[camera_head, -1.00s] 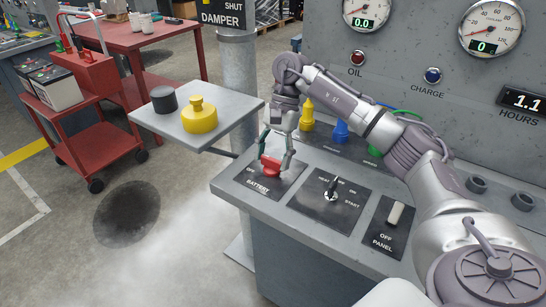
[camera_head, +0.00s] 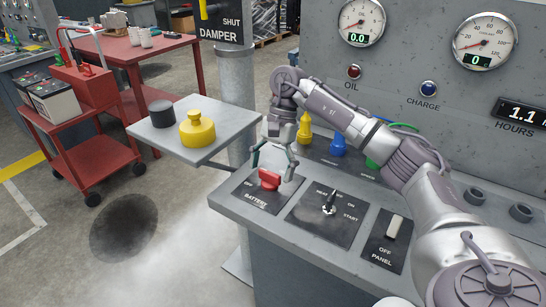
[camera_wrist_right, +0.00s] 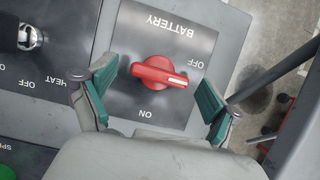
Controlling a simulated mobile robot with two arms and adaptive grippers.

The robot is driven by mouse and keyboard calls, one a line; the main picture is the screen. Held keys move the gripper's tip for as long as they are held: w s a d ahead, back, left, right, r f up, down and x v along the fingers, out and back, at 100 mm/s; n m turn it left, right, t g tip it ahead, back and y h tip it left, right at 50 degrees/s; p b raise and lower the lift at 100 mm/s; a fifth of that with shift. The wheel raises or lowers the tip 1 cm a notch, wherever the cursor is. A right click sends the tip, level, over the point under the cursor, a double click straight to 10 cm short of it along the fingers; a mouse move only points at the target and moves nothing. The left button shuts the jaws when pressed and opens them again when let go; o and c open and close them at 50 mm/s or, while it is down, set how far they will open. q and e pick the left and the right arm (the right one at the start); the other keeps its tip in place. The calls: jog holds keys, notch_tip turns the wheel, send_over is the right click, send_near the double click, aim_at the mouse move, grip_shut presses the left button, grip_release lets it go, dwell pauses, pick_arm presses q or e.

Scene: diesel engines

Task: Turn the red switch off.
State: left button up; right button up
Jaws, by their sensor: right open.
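The red switch (camera_head: 269,180) is a rotary knob on the dark BATTERY plate (camera_head: 250,195) of the grey console. It also shows in the right wrist view (camera_wrist_right: 158,71), where its white mark points right, nearer the OFF label (camera_wrist_right: 197,62) than the ON label (camera_wrist_right: 145,113). My right gripper (camera_head: 273,168) is open just above the knob, its fingers on either side. In the right wrist view the green-padded fingers (camera_wrist_right: 155,92) stand apart from the knob. My left gripper is not in view.
Beside the BATTERY plate are a HEAT/START key switch (camera_head: 328,203) and a white PANEL switch (camera_head: 394,227). Yellow (camera_head: 304,130) and blue (camera_head: 339,143) knobs stand behind. A shelf (camera_head: 205,150) holding a yellow weight (camera_head: 197,129) is to the left.

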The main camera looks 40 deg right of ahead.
jog(key=v, duration=1.1)
jog(key=shift+r, duration=0.4)
jog(key=shift+d+r, duration=0.1)
